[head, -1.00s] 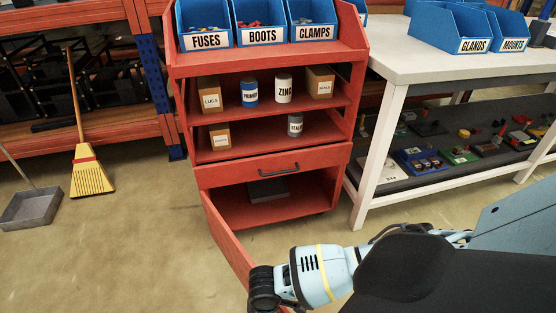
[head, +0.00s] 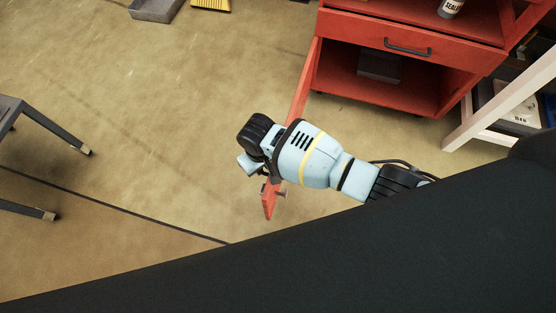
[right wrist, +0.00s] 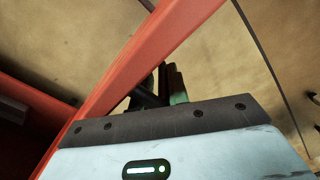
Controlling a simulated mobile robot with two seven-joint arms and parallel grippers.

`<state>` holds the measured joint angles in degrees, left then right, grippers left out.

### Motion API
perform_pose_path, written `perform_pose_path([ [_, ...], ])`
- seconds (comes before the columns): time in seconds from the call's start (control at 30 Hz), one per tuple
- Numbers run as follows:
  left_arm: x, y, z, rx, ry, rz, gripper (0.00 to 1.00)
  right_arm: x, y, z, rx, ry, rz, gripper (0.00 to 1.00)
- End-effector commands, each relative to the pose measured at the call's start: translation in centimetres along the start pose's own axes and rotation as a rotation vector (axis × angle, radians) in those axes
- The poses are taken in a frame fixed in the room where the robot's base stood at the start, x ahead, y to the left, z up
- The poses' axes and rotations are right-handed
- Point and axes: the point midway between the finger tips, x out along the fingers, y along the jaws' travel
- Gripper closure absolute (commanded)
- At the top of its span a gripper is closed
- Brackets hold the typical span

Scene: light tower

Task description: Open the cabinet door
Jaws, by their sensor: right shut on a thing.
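The red cabinet door (head: 301,88) stands swung wide open from the left side of the red cabinet (head: 440,92). Its free end points toward me. My right gripper (head: 271,188) is at that free end, shut on the door; whether on a handle or on the edge itself I cannot tell. In the right wrist view the door (right wrist: 140,66) crosses as a red slanting strip, and the dark gripper fingers (right wrist: 162,88) show beside it, partly hidden by the door and the wrist housing. My left gripper is not in view.
The open compartment holds a dark box (head: 379,66), below a shut drawer with a black handle (head: 408,48). A white bench leg (head: 500,105) stands at right. Dark stool-like legs (head: 50,135) stand at left. Floor left of the door is clear.

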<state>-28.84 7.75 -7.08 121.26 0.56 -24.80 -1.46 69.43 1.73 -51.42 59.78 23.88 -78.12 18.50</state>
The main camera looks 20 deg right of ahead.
Motion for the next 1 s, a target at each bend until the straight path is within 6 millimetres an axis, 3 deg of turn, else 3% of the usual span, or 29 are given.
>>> perform_pose_path([
  [0.03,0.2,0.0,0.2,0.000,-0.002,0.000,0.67,0.7,-0.7,0.4,0.005,-0.017,-0.006,1.00],
  [0.37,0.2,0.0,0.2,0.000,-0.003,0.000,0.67,0.4,-1.0,0.2,0.009,-0.017,-0.007,1.00],
  [0.4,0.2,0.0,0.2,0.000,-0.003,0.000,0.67,0.4,-1.0,0.2,0.009,-0.017,-0.008,0.82],
  [0.53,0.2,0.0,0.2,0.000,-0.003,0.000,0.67,0.4,-0.9,0.1,0.008,-0.015,-0.008,0.67],
  [1.0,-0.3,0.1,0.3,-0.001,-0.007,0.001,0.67,-0.4,-0.6,-0.2,0.010,-0.005,-0.004,0.67],
])
